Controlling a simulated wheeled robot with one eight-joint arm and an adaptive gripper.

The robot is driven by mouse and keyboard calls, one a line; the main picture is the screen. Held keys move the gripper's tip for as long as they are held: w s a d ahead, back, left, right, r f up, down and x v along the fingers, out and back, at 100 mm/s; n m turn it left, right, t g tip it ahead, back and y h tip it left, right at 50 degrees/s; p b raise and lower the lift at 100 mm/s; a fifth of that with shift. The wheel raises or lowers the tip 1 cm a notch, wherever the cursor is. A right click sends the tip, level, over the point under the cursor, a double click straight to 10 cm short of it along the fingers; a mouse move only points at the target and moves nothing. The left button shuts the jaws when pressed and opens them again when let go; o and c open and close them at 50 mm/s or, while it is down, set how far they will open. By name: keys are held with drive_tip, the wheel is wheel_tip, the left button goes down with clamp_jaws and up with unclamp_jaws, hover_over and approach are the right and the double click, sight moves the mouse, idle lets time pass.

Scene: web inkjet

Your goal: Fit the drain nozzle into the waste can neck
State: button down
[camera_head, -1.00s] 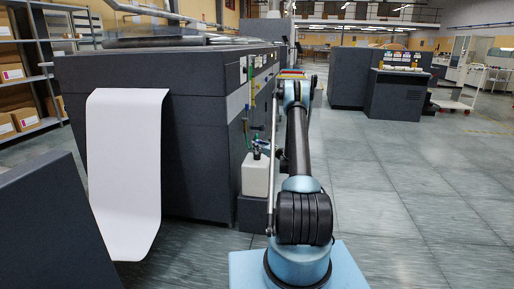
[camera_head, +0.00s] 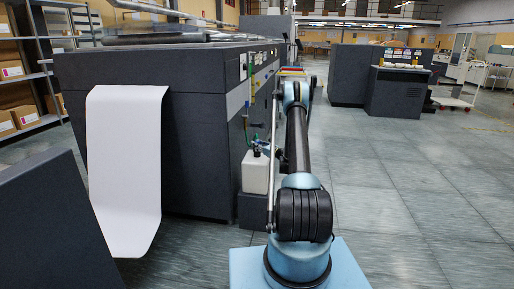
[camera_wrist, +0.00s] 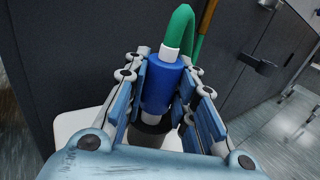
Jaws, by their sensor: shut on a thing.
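The drain nozzle (camera_wrist: 164,83) is a blue cylinder with a white collar and a green hose at its upper end. My gripper (camera_wrist: 168,95) is shut on it, with a blue-padded finger on each side. The nozzle's pale lower end points at the dark neck (camera_wrist: 150,130) of the white waste can. I cannot tell whether the tip is inside the neck or just above it. The white can (camera_head: 255,175) stands beside the printer in the head view, and its top shows in the wrist view (camera_wrist: 78,124). In the head view the gripper is small and partly hidden by my arm.
The dark printer cabinet (camera_head: 190,130) stands directly left of the can. The can rests on a dark block (camera_head: 251,211). The green hose (camera_wrist: 180,28) runs up beside an orange one (camera_wrist: 205,25). Open floor lies right.

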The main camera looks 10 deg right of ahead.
drive_tip(key=shift+f, duration=0.35)
drive_tip(key=c, duration=1.2)
unclamp_jaws()
drive_tip(key=shift+c, duration=0.2)
drive_tip(key=shift+s+d, duration=0.1)
drive_tip(key=shift+s, duration=0.05)
drive_tip(key=v, duration=1.1)
drive_tip(key=shift+s+d, duration=0.25)
